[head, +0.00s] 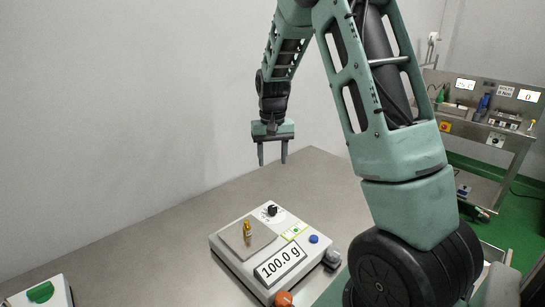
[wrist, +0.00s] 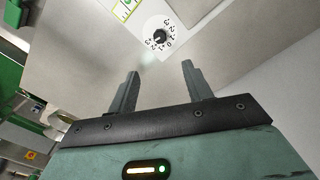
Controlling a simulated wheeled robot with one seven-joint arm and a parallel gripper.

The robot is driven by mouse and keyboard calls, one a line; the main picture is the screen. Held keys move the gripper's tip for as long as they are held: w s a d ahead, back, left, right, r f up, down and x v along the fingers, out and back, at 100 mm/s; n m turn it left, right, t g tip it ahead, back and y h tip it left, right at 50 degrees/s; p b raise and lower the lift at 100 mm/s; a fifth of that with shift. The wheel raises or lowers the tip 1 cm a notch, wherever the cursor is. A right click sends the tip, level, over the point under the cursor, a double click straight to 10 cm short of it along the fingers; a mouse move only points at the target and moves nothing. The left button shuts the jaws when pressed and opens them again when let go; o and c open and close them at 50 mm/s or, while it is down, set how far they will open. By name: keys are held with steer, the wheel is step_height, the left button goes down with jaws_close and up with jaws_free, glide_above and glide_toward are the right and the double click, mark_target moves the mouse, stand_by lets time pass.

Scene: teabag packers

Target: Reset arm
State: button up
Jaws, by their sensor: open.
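My gripper (head: 272,154) hangs from my green arm above the table, fingers pointing down and apart. It is open and nothing shows between its fingers. In the wrist view my gripper (wrist: 158,88) also shows both fingers spread and empty, with the scale's black dial beyond them. The scale (head: 228,262) stands on the table below my gripper and reads 100.0 g. A small brass-coloured weight (head: 247,232) stands upright on the scale's plate. My gripper is well above the scale and apart from it.
The grey table (head: 150,240) is clear to the left of the scale. A white box with a green round top (head: 40,292) sits at the lower left. An orange knob (head: 283,299) is at the scale's front. A steel machine (head: 480,120) stands at the back right on green floor.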

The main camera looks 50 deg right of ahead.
stand_by(0.3)
steer(key=s+a+r+n, duration=0.1)
steer(key=s+a+n, duration=0.15)
steer(key=a, duration=0.65)
steer(key=s+a+r+n+y, duration=0.1)
steer(key=s+a+n, duration=0.15)
steer(key=a, duration=0.65)
steer(key=s+a+r+n, duration=0.1)
steer(key=s+a+n, duration=0.15)
steer(key=a, duration=0.65)
steer(key=s+a+n, duration=0.3)
steer(key=s+a, duration=0.2)
steer(key=s, duration=0.4)
steer(key=s+a+n, duration=0.4)
steer(key=s+a, duration=0.1)
steer(key=s, duration=0.4)
steer(key=shift+s+a+f, duration=0.15)
steer(key=shift+a+f, duration=0.1)
steer(key=shift+f, duration=0.05)
